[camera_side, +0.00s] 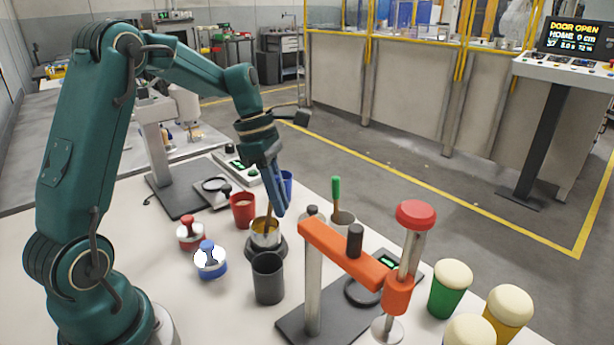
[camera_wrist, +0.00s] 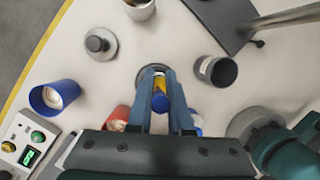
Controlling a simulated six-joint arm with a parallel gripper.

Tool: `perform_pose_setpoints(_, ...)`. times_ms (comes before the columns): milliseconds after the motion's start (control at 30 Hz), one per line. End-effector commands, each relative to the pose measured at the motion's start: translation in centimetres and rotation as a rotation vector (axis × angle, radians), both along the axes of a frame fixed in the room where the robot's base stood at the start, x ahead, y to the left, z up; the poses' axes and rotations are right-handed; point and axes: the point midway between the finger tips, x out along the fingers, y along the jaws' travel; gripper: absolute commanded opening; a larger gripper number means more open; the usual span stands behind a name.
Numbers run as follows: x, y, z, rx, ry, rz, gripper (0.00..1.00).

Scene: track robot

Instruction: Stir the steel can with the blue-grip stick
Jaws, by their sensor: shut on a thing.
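The steel can (camera_side: 265,241) stands on a dark round base in the middle of the table, with yellowish contents. My gripper (camera_side: 279,211) is just above and to the right of it, pointing down. The blue-grip stick (camera_side: 268,226) has its tan shaft down in the can, slightly tilted; its grip is hidden by my fingers in the side view. In the wrist view my gripper (camera_wrist: 159,72) is shut on the stick, whose blue grip (camera_wrist: 160,103) shows between the fingers above the yellow contents. The can's rim is mostly hidden there.
A dark cup (camera_side: 268,281) stands close in front of the can, a red cup (camera_side: 242,212) behind left. A green-grip stick (camera_side: 336,190) leans in another can to the right. Blue (camera_side: 210,264) and red (camera_side: 190,236) knobbed pieces sit left. An orange press (camera_side: 345,258) stands front right.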

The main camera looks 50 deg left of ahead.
Motion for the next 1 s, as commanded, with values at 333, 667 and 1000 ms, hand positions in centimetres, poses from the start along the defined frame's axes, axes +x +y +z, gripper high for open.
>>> perform_pose_setpoints(333,0.5,-0.3,2.7,0.002,-0.003,-0.002,0.00)
perform_pose_setpoints(667,1.0,-0.5,5.1,0.002,-0.003,-0.002,0.00)
perform_pose_setpoints(1000,1.0,-0.6,5.8,0.001,0.001,0.000,0.00)
